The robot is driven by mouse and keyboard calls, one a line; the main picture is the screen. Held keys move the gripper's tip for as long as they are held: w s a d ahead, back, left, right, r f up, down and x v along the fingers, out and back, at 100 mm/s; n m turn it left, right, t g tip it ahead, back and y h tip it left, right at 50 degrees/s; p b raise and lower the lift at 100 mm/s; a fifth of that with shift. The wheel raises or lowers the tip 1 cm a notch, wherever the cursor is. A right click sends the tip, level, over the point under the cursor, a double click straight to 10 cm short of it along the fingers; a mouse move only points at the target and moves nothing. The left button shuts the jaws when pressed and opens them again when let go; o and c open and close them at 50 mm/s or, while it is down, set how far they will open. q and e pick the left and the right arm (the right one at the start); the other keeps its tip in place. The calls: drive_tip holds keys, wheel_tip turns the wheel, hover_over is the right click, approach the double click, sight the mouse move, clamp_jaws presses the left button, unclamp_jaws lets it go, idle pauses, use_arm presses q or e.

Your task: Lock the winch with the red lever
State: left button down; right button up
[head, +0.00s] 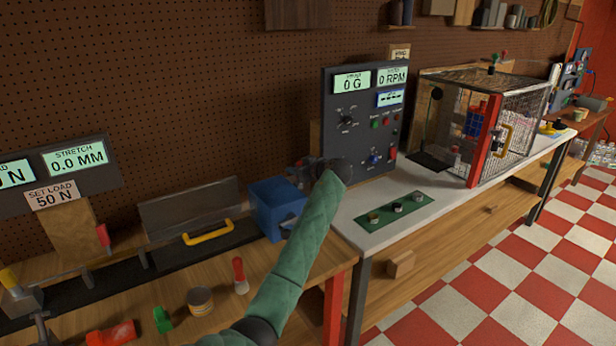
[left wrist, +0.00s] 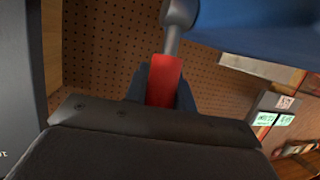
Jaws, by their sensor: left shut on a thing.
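The winch appears as a blue box (head: 272,207) at the right end of the left bench in the head view. Its blue body (left wrist: 255,28) also fills the upper right of the left wrist view. My left gripper (head: 305,172) is beside the winch at its upper right, largely hidden by my green-sleeved arm. In the left wrist view, my left gripper (left wrist: 162,92) is shut on the red lever (left wrist: 165,76). The lever's grey metal rod (left wrist: 177,22) runs up from the red grip towards the blue body. My right gripper is not in view.
A yellow handle (head: 208,232) lies left of the winch. A "SET LOAD 50 N" sign (head: 52,194) stands below a "STRETCH 0.0 MM" display (head: 75,160). A dark control panel (head: 362,120) stands close behind my arm. A mesh cage (head: 520,115) is farther right.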

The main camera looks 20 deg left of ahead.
use_arm(q)
drive_tip(key=w+a+g+h, duration=0.1)
drive_tip(key=h, duration=0.1)
drive_tip(key=w+a+f+g+h+p, duration=0.1)
drive_tip(key=g+h, duration=0.1)
drive_tip(key=w+a+m+g+h+p, duration=0.1)
drive_tip(key=h, duration=0.2)
drive_tip(key=shift+a+f+g, duration=0.3)
drive_tip(key=shift+a+g, duration=0.05)
drive_tip(key=shift+g, duration=0.05)
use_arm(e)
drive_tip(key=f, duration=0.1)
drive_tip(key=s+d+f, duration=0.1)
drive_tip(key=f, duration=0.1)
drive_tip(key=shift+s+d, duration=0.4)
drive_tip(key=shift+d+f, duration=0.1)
use_arm(q)
drive_tip(key=c, duration=1.3)
unclamp_jaws()
drive_tip(key=shift+o, duration=0.7)
drive_tip(key=shift+a+f, duration=0.1)
drive_tip(key=shift+f, duration=0.1)
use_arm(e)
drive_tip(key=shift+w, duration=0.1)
